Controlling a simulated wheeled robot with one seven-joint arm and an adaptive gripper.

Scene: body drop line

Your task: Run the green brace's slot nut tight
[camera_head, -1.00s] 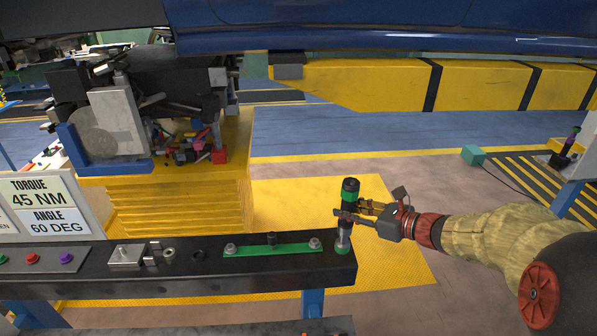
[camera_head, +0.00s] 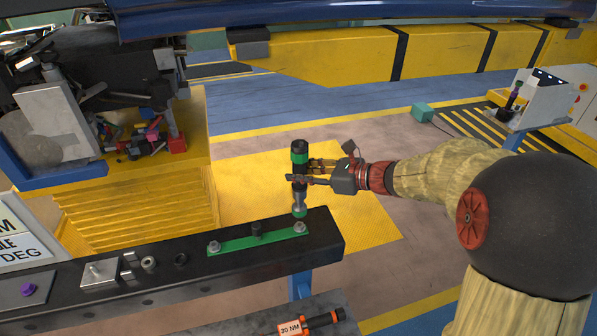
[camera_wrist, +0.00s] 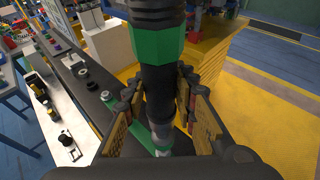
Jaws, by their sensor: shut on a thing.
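The green brace (camera_head: 240,243) lies along the black rail, with a nut at its left end (camera_head: 214,248), another at its right end (camera_head: 299,228) and a black knob (camera_head: 256,229) between. Which nut is the slot nut I cannot tell. My gripper (camera_head: 298,175) is shut on an upright black-and-green driver (camera_head: 299,155). The driver's green-ringed lower tip appears just above or behind the right nut; contact cannot be told. In the wrist view the driver (camera_wrist: 155,45) fills the middle between the fingers (camera_wrist: 160,105), with the brace (camera_wrist: 140,138) beneath, partly hidden.
The black rail (camera_head: 190,282) also holds a metal block (camera_head: 100,273) and loose rings left of the brace. A label reading "30 NM" is on an orange-and-black tool (camera_head: 308,324) on a lower grey surface. A blue car body (camera_head: 330,10) hangs overhead. The floor right of the rail is clear.

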